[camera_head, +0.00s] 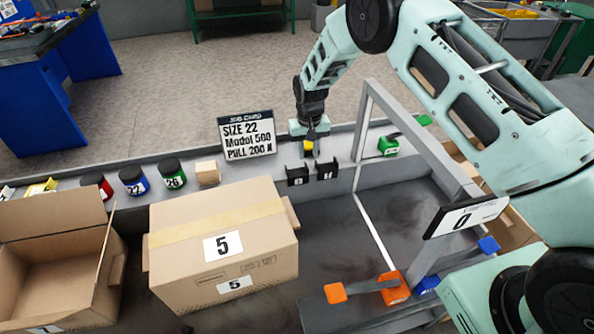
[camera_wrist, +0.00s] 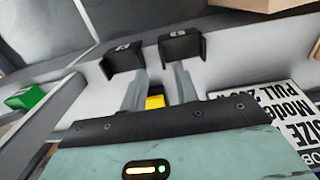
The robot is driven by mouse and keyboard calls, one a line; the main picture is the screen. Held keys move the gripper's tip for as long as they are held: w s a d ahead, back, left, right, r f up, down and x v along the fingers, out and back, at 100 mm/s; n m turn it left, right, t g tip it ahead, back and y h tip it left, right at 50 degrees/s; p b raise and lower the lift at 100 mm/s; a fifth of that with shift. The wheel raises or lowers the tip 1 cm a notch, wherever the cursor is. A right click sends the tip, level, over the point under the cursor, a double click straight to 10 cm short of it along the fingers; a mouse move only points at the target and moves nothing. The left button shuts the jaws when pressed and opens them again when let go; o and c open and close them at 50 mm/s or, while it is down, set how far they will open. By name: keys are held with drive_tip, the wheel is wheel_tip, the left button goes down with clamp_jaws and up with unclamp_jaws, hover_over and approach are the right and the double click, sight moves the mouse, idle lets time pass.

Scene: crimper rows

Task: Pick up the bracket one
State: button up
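Two small black bracket-shaped pieces with white marks, a left one (camera_head: 297,176) and a right one (camera_head: 327,169), are side by side at the ledge, below my gripper (camera_head: 310,145). In the wrist view they are the black pieces (camera_wrist: 122,60) and (camera_wrist: 181,48), just past my gripper's fingertips (camera_wrist: 161,70). I cannot tell whether the fingers touch them. The grey fingers stand apart. A yellow block (camera_head: 308,146) shows between them, partly hidden by my gripper; it also shows in the wrist view (camera_wrist: 155,102) with a gap to the right finger. The marks are too small to read surely.
A job card (camera_head: 247,135) reads size 22, Model 500, pull 200 N. A green block (camera_head: 388,146) is right of my gripper, by a grey frame (camera_head: 420,140) with a display reading 0. Several jars (camera_head: 133,181) and a closed box (camera_head: 222,250) marked 5 are left.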

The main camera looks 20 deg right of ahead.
sight(297, 174)
drive_tip(key=shift+a+f+p, duration=0.1)
drive_tip(key=shift+f+p, duration=1)
drive_tip(key=shift+f, duration=1.7)
clamp_jaws()
